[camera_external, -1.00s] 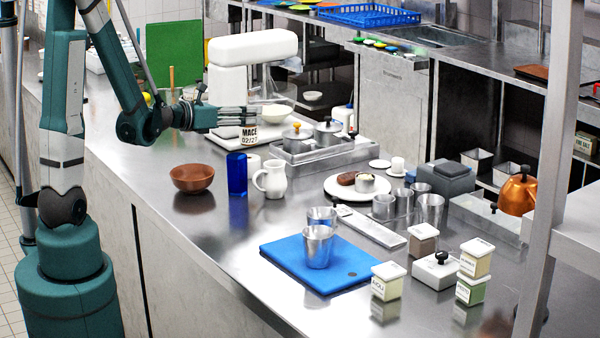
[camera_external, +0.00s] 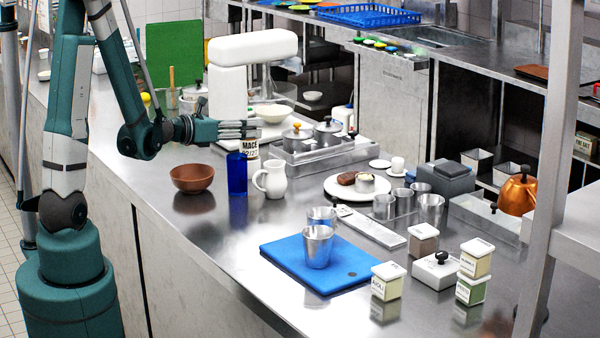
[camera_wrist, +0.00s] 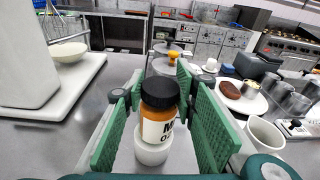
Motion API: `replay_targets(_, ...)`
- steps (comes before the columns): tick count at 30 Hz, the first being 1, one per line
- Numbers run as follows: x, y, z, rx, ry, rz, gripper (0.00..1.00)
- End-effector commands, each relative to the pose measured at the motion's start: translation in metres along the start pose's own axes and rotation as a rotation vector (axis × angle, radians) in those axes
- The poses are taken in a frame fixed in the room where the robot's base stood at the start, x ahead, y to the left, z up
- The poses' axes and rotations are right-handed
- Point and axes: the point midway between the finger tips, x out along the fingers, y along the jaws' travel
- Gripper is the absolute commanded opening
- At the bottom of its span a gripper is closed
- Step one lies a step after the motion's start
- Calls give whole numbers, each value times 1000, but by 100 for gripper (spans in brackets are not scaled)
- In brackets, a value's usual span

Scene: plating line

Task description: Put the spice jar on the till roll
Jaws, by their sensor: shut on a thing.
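The spice jar (camera_external: 250,147) has a label reading MACE 02/27. In the wrist view the jar (camera_wrist: 158,118) shows a black lid and an orange-brown body above its white label. My gripper (camera_external: 254,129) is shut on the jar from its two sides and holds it upright. The till roll (camera_wrist: 152,151), a short white cylinder, is directly below the jar in the wrist view. In the outside view only a little of the till roll (camera_external: 253,163) shows. The jar's base is at or just above its top; I cannot tell whether they touch.
A blue glass (camera_external: 237,174) and a white pitcher (camera_external: 271,179) stand close in front of the till roll. The white mixer (camera_external: 230,95) and the lidded pans (camera_external: 314,140) are behind. Open counter lies in front.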

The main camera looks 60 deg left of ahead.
Motion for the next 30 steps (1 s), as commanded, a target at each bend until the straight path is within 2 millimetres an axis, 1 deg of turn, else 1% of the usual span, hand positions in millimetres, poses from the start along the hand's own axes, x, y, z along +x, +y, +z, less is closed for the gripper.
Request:
replay_targets(8,1,0,-4,0,0,0,5)
replay_targets(9,0,0,-3,0,0,0,32)
replay_targets(12,0,0,-2,0,0,0,43)
replay_targets(27,0,0,1,0,0,0,43)
replay_targets(30,-8,1,1,-1,0,2,43)
